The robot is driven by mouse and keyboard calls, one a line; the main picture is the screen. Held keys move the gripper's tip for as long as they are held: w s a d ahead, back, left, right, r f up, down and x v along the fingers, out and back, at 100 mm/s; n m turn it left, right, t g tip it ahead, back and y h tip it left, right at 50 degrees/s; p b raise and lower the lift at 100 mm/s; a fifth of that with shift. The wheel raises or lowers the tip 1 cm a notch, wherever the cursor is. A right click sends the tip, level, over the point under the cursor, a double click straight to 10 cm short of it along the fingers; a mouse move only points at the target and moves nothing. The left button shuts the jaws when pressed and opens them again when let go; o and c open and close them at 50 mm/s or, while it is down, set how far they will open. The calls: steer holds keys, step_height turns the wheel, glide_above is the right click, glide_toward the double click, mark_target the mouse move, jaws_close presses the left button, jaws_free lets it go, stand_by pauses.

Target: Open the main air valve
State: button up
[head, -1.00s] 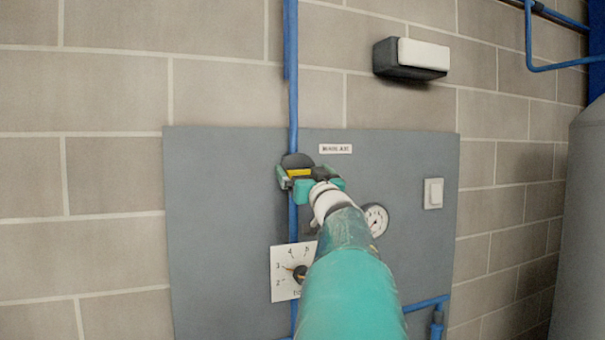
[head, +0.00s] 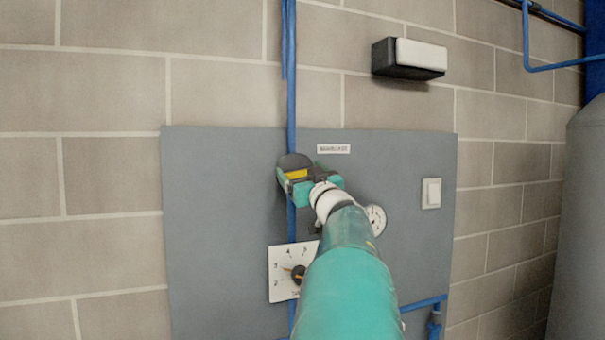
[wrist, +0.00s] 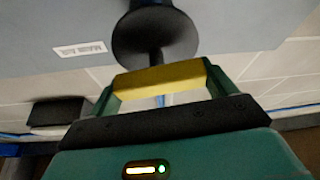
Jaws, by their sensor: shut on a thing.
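The main air valve has a dark round body (head: 295,160) on the vertical blue pipe, at the upper middle of the grey panel. Its short yellow handle (head: 298,174) lies across the pipe line, roughly level. My gripper (head: 297,181) is shut on this handle, with its green fingers at either end. In the wrist view the yellow handle (wrist: 160,79) spans between the fingers, in front of the dark valve body (wrist: 155,35). My arm hides part of the panel below and right of the valve.
A white label (head: 333,149) sits right of the valve. A round gauge (head: 376,219), a white switch (head: 431,193) and a numbered dial plate (head: 283,273) are on the grey panel (head: 220,220). A black-and-white lamp box (head: 409,58) is above. A grey tank (head: 580,220) stands far right.

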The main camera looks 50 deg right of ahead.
steer(key=n+y, duration=0.1)
steer(key=n, duration=0.2)
steer(key=n+y, duration=0.2)
steer(key=n, duration=0.1)
steer(key=shift+t, duration=0.3)
steer(key=n+y, duration=0.1)
steer(key=n, duration=0.1)
steer(key=n+y, duration=0.1)
steer(key=n, duration=0.2)
steer(key=shift+w+a+f+y, duration=0.1)
steer(key=shift+f+y, duration=0.05)
steer(key=shift+y, duration=0.15)
steer(key=n, duration=0.2)
steer(key=n+g+y, duration=0.1)
steer(key=n, duration=0.2)
steer(key=shift+f+y, duration=0.1)
steer(key=shift+y, duration=0.2)
steer(key=shift+n+g, duration=0.9)
steer(key=shift+n, duration=1)
steer(key=o, duration=0.9)
steer(key=shift+f, duration=0.1)
steer(key=shift+c, duration=0.2)
steer(key=shift+a, duration=0.1)
